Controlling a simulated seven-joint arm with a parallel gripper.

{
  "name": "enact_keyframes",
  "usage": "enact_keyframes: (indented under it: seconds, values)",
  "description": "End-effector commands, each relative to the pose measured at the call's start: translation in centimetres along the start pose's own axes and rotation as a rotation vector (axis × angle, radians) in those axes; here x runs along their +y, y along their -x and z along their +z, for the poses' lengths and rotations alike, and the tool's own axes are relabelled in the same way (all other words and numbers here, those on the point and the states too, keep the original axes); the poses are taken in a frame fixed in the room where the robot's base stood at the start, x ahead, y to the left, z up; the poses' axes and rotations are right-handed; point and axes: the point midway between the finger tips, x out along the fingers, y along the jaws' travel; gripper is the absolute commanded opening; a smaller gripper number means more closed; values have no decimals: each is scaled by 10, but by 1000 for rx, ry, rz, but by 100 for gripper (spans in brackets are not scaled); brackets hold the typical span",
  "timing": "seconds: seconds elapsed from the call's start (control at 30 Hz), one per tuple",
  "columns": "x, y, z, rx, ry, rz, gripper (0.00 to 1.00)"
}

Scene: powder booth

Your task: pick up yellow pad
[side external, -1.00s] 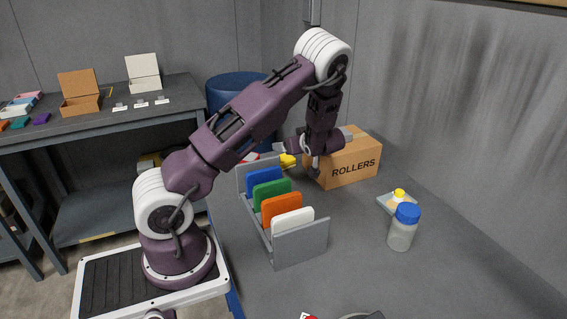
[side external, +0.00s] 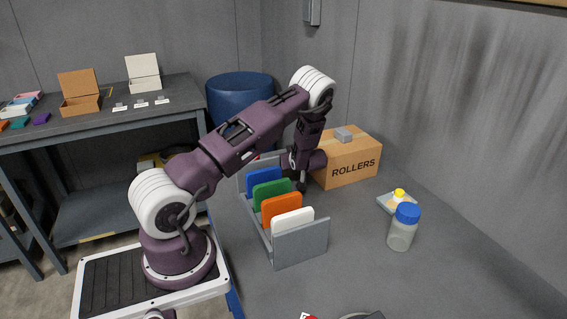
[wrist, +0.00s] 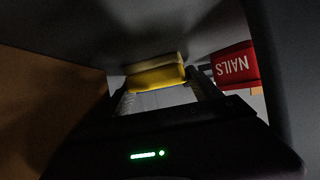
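The yellow pad (wrist: 156,77) shows in the wrist view, at the tips of my gripper (wrist: 160,87). One finger is at each end of the pad, and the fingers stand apart. I cannot tell whether they press on it or only straddle it. In the side view the pad is hidden, and my gripper (side external: 300,180) is down behind the far end of the grey slotted rack (side external: 302,246), in front of the cardboard box.
The rack holds a blue pad (side external: 264,175), a green pad (side external: 271,193), an orange pad (side external: 281,208) and a white pad (side external: 292,221). The ROLLERS box (side external: 350,165) stands close behind. A red NAILS box (wrist: 235,65) is nearby. A blue-capped bottle (side external: 403,228) stands right.

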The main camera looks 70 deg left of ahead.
Motion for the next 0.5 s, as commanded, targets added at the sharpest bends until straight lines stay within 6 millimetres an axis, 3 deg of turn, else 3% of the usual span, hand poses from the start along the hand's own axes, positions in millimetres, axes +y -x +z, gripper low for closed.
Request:
enact_keyframes:
  seconds: [0.03,0.13,0.5]
  values:
    - [0,0,0,0,0,0,52]
    - [0,0,0,0,0,0,32]
    - [0,1,-2,1,1,0,32]
